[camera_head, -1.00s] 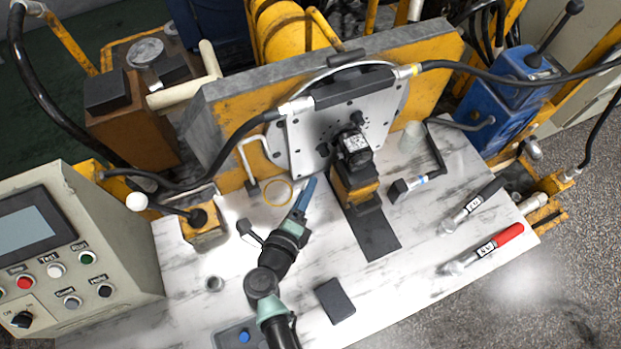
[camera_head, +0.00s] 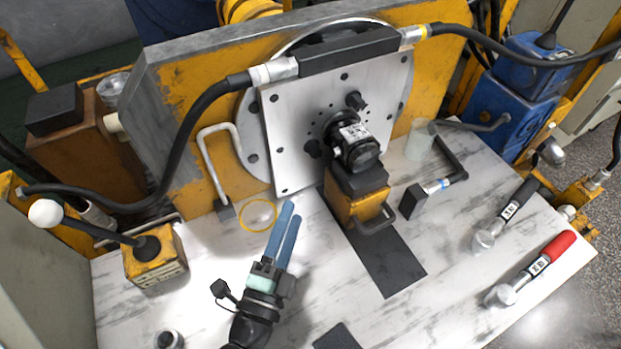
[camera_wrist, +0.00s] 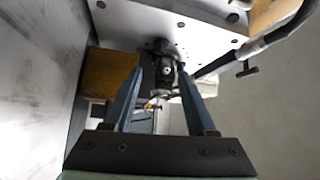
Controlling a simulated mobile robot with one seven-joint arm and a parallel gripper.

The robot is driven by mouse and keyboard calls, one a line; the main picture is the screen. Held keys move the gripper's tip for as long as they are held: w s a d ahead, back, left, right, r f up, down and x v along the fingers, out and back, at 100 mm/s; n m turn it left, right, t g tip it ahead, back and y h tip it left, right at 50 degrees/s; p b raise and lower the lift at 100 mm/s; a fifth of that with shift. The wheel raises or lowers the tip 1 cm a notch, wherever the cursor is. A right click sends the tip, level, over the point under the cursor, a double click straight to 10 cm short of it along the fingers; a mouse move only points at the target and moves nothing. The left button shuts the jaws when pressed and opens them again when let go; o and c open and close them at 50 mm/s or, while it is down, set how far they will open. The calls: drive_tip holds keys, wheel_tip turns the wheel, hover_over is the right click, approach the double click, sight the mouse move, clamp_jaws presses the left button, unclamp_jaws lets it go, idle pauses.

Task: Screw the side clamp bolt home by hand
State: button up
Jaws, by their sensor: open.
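My gripper (camera_head: 291,211) is open and empty, with two long blue fingers. It is over the table, left of and in front of the motor, and apart from it. The black hydraulic motor (camera_head: 357,150) stands on a yellow block against the grey mounting plate (camera_head: 290,120). Two dark bolt-like heads show on the plate, one above the motor (camera_head: 356,100) and one to its left (camera_head: 312,148). I cannot tell which is the side clamp bolt, or how deep either sits. In the wrist view, the motor (camera_wrist: 166,68) shows beyond and between the fingertips (camera_wrist: 161,74).
A yellow ring (camera_head: 243,219) and a bent grey bar (camera_head: 205,150) are near my fingers. A black-handled tool (camera_head: 510,212) and a red-handled tool (camera_head: 535,268) lie at right. A black hose (camera_head: 195,125) crosses the left side.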

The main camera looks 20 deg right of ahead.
sight(314, 150)
drive_tip(key=shift+f, duration=0.15)
drive_tip(key=b+x, duration=0.1)
drive_tip(key=x, duration=1.2)
drive_tip(key=shift+b, duration=0.35)
drive_tip(key=shift+s, duration=0.15)
drive_tip(key=shift+c, duration=0.2)
clamp_jaws()
